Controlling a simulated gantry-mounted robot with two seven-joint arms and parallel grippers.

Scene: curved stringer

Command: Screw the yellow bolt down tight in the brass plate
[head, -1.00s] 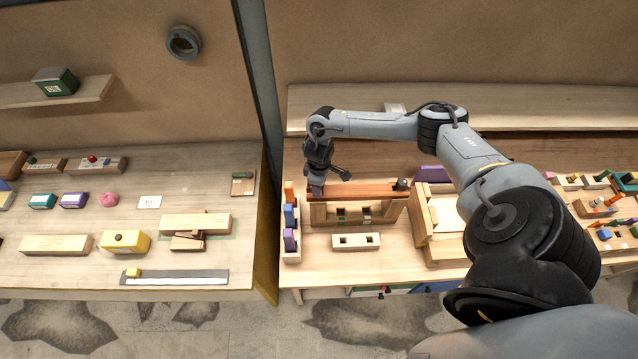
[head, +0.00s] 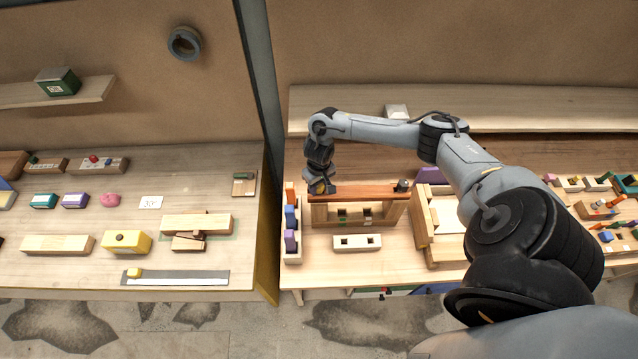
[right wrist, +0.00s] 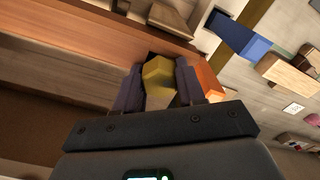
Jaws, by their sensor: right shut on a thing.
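My right gripper (head: 320,190) is at the left end of the reddish-brown wooden beam on the right bench. In the right wrist view, its two dark fingers (right wrist: 157,85) are shut on the yellow bolt (right wrist: 158,72), one on each side of its head. A bit of yellow also shows at the gripper in the head view. The bolt's shaft is hidden. I cannot make out the brass plate, nor how deep the bolt sits. My left gripper is not in view.
The reddish-brown beam (head: 368,191) lies across a pale wooden stand. Left of it, a rack holds an orange block (head: 289,190), a blue block (head: 290,215) and a purple block (head: 290,240). A dark cylinder (head: 403,185) stands at the beam's right end. A pale two-hole block (head: 357,242) lies in front.

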